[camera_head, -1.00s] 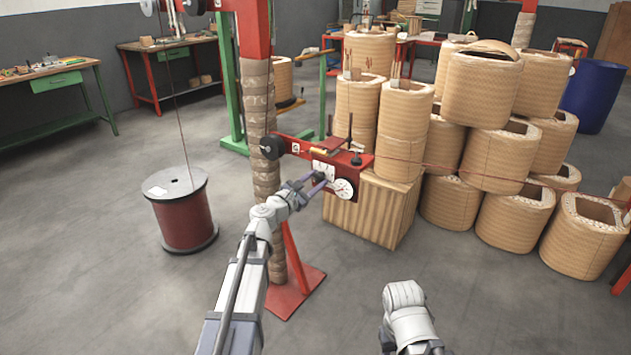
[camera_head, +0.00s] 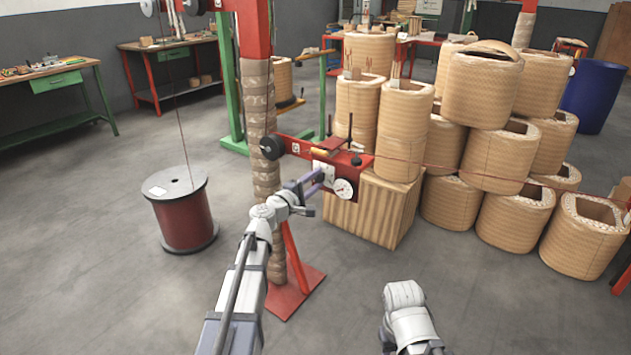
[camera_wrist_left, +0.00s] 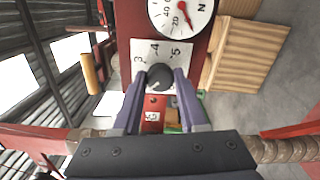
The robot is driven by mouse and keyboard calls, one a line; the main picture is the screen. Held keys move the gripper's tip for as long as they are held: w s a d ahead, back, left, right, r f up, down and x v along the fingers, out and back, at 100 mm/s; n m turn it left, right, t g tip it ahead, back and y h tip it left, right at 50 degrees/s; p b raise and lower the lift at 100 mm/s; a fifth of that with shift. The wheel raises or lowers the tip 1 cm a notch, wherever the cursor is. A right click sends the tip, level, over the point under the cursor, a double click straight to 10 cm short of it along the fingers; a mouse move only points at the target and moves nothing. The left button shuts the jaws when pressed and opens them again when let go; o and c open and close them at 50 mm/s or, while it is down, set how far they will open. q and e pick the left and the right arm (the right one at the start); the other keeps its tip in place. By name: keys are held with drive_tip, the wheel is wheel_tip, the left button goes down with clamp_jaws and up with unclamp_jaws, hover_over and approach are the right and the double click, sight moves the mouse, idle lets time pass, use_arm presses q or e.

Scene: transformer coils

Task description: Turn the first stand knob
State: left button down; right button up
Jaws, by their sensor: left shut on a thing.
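The first stand is a red unit (camera_head: 335,160) on a wrapped column, with a white numbered plate and a round dial (camera_head: 344,188). In the left wrist view the black knob (camera_wrist_left: 160,77) sits on the plate (camera_wrist_left: 150,52) marked 3, 4, 5, below the white dial (camera_wrist_left: 183,12) with its red needle. My left gripper (camera_head: 318,180) is at the plate. In the wrist view its two purple fingers (camera_wrist_left: 156,88) stand on either side of the knob, shut on it. The knob is hidden in the head view. My right arm shows at the bottom, but its fingers are not visible.
The wrapped column (camera_head: 262,130) stands on a red base plate (camera_head: 296,292) just left of the unit. A wooden block (camera_head: 372,208) and stacked woven coils (camera_head: 497,155) lie right of it. A red wire reel (camera_head: 186,218) stands left. Grey floor is open in front.

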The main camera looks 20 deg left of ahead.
use_arm(q)
drive_tip(key=m, duration=1.3)
drive_tip(key=shift+d+m, duration=0.1)
drive_tip(key=shift+m, duration=0.3)
idle(0.4)
drive_tip(key=shift+c, duration=2.3)
unclamp_jaws()
drive_tip(key=shift+s, duration=0.1)
drive_tip(key=v, duration=0.7)
drive_tip(key=shift+s+a, duration=0.2)
drive_tip(key=shift+s, duration=0.1)
